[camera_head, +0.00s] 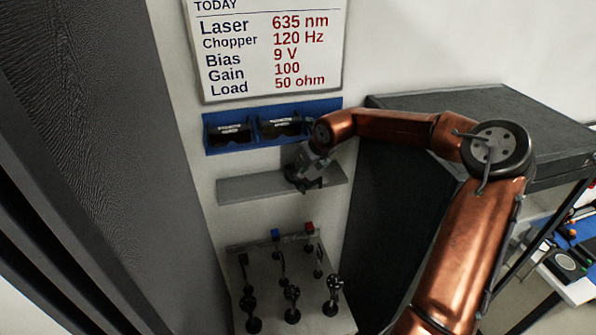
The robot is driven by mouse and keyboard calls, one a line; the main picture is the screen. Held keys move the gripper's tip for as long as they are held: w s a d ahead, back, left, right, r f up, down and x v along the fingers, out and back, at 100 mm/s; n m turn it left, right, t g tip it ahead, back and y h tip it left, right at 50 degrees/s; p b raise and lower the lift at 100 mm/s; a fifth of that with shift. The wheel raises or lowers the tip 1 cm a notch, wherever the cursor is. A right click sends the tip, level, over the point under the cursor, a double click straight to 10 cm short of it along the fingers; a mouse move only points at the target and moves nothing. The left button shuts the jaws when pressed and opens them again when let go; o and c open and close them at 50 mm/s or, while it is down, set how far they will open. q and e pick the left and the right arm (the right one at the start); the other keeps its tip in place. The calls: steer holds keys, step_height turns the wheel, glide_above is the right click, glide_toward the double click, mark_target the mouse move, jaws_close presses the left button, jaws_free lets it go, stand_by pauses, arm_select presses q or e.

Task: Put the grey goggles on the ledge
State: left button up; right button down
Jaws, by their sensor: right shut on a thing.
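The ledge (245,188) is a plain grey shelf on the white wall, below a blue rack (253,145). My right gripper (305,182) is over the right part of the ledge, with its fingers pointing down. It is shut on a small dark thing, taken to be the grey goggles; the fingers hide most of it and its outline is not clear. I cannot tell whether it touches the ledge. Two dark labelled pieces (230,134) sit side by side in the rack. My left gripper is not in view.
A whiteboard (265,50) hangs above the rack. Below the ledge is a grey plate (265,322) with several black optic mounts. A dark cabinet (400,215) stands to the right, and a dark panel fills the left. The left part of the ledge is bare.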

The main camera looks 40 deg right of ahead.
steer(key=c, duration=1.8)
jaws_free()
steer(key=shift+f, duration=0.1)
steer(key=shift+s+a+r, duration=0.1)
steer(key=shift+s+r, duration=0.1)
steer(key=shift+r, duration=0.5)
steer(key=b+v, duration=0.1)
steer(key=v, duration=0.9)
steer(key=shift+s+r, duration=0.3)
